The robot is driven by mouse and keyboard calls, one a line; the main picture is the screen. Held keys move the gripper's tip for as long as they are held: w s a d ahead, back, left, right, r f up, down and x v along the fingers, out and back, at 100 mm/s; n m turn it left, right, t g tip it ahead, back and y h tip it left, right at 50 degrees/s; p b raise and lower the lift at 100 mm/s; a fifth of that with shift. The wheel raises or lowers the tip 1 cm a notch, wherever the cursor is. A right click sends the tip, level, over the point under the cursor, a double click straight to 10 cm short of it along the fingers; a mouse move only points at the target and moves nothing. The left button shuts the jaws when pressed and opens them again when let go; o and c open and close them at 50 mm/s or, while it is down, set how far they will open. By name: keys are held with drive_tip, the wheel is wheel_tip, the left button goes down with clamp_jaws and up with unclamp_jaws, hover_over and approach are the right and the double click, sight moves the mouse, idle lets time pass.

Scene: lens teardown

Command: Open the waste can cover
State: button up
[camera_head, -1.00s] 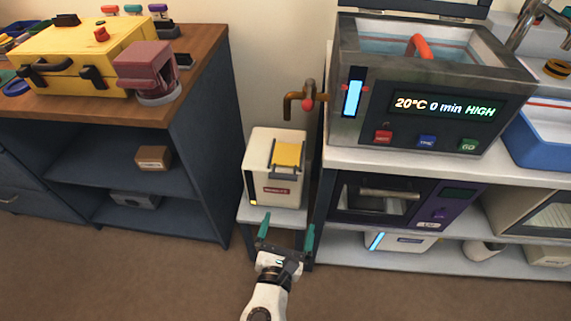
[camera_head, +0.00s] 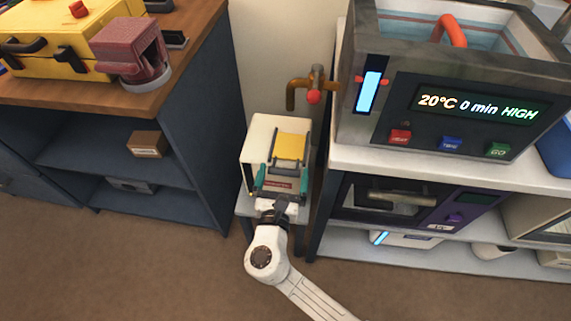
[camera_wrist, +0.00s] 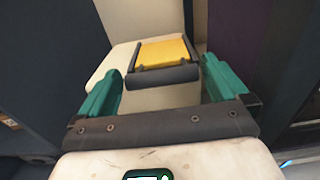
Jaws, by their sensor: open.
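The waste can (camera_head: 259,132) is a white box with a red label on its front, standing on a small grey stand between the cabinet and the bench. Its yellow cover (camera_head: 291,145) lies flat in the top, between dark side rails; the wrist view shows the yellow cover (camera_wrist: 163,52) with a dark bar (camera_wrist: 163,76) along its near edge. My gripper (camera_head: 282,174) is at the can's front, overlapping its label in the head view. Its teal fingers are spread wide with nothing between them. In the wrist view the fingertips flank the dark bar, apparently without gripping it.
A brown pipe tap with a red knob (camera_head: 313,97) sticks out from the wall behind the can. The dark blue cabinet (camera_head: 190,125) stands close on the left. The bench with the heating bath (camera_head: 440,110) stands close on the right.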

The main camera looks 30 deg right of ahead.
drive_tip(key=shift+x, duration=1.75)
drive_tip(key=shift+c, duration=0.4)
drive_tip(key=c, duration=1.1)
drive_tip(key=p+v, duration=0.2)
drive_tip(key=v, duration=0.5)
drive_tip(key=shift+c, duration=0.2)
drive_tip(key=shift+s+a, duration=0.2)
drive_tip(key=shift+s, duration=0.1)
drive_tip(key=o, duration=1.2)
